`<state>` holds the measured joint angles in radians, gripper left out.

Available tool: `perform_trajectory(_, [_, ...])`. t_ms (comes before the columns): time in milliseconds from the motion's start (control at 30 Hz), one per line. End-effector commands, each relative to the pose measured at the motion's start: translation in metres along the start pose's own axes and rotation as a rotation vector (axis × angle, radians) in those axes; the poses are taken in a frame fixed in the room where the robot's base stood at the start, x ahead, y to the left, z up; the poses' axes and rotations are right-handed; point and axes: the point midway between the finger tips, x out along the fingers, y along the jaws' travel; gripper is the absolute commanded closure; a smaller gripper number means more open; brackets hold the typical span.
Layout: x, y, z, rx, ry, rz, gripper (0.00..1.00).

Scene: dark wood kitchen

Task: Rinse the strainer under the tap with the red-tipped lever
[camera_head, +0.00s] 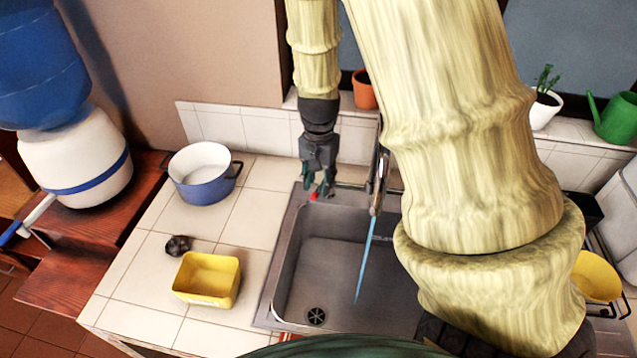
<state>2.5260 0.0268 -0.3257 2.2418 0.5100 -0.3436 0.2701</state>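My gripper (318,183) points down at the back left rim of the sink (345,255). A red lever tip (313,197) shows right at its fingers; whether they touch or grip it is unclear. The metal tap (378,185) stands to the right of my gripper, partly hidden by my arm. A thin blue stream of water (366,257) runs from its spout down into the sink. I cannot pick out the strainer for certain; a small dark round object (178,245) lies on the left counter, too small to identify.
A blue pot (203,188) and a yellow tub (207,292) stand on the tiled counter left of the sink. A yellow round vessel (597,276) is at the right, partly behind my arm. Plant pots and a green watering can (616,120) line the sill.

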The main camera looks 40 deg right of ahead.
Motion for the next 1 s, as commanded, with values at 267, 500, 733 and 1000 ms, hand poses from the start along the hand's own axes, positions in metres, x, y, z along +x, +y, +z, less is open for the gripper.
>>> perform_trajectory(267, [-0.046,0.0,0.0,0.0,0.004,-0.001,0.66])
perform_trajectory(500, [-0.084,0.0,0.0,0.001,0.002,-0.001,0.66])
perform_trajectory(733, [-0.104,0.0,0.0,0.0,0.001,0.0,0.66])
perform_trajectory(1000, [-0.107,0.001,0.0,0.001,-0.001,0.001,0.66])
